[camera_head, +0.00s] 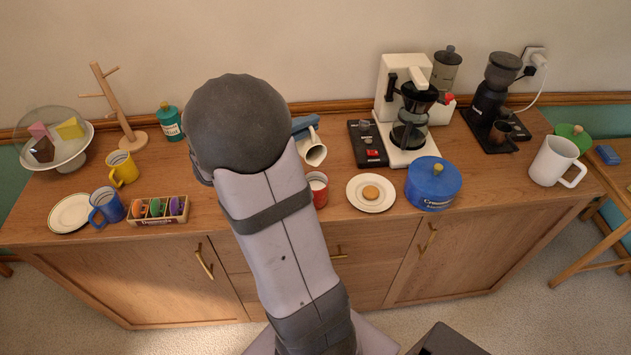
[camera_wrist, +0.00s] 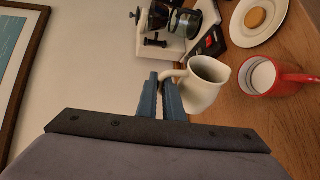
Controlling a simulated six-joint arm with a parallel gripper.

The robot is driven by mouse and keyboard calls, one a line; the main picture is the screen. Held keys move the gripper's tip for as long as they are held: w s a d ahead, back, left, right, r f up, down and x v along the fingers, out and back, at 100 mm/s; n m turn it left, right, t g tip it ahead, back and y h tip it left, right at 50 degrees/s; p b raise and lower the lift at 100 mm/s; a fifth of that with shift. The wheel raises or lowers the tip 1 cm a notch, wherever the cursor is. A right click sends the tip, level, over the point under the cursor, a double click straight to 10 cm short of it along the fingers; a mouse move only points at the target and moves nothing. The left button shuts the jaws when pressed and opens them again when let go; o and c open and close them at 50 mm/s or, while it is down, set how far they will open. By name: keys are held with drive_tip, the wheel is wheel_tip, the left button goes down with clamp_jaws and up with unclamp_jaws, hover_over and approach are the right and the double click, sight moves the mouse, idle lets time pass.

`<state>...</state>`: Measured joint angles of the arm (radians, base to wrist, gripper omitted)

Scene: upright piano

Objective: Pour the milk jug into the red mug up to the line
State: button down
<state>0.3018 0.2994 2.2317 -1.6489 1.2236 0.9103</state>
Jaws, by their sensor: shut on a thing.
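The white milk jug (camera_head: 310,141) is in my gripper, partly hidden by my arm in the head view. In the wrist view the blue fingers (camera_wrist: 160,97) are shut on the handle of the jug (camera_wrist: 200,92). The jug looks tilted, its mouth turned towards the red mug's side. The red mug (camera_head: 319,190) stands upright on the counter, in front of the jug and partly behind my arm. The red mug (camera_wrist: 283,80) also shows in the wrist view, apart from the jug. Its inside looks white; I cannot make out the line or the milk level. No stream of milk is visible.
A plate (camera_head: 357,199) with a biscuit and a blue pot (camera_head: 433,184) stand right of the mug. A black scale-like device (camera_head: 367,143) and coffee maker (camera_head: 407,152) stand behind. A box of capsules (camera_head: 158,209) and a blue mug (camera_head: 106,207) are left of my arm.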

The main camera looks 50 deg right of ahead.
drive_tip(key=shift+s+a+r+m+t+h+b, duration=0.25)
drive_tip(key=shift+s+m+b, duration=0.3)
drive_tip(key=shift+b, duration=1.45)
drive_tip(key=shift+s+a+r+m+t+h+b, duration=0.1)
drive_tip(key=shift+s+a+m+h+b, duration=0.35)
drive_tip(key=shift+b, duration=1.5)
drive_tip(key=shift+s+a+m+h+b, duration=0.2)
drive_tip(key=shift+s+m+b, duration=0.4)
drive_tip(key=shift+b, duration=1.7)
drive_tip(key=shift+s+a+m+h+b, duration=0.1)
drive_tip(key=shift+s+m+h+b, duration=0.35)
drive_tip(key=shift+b, duration=1.85)
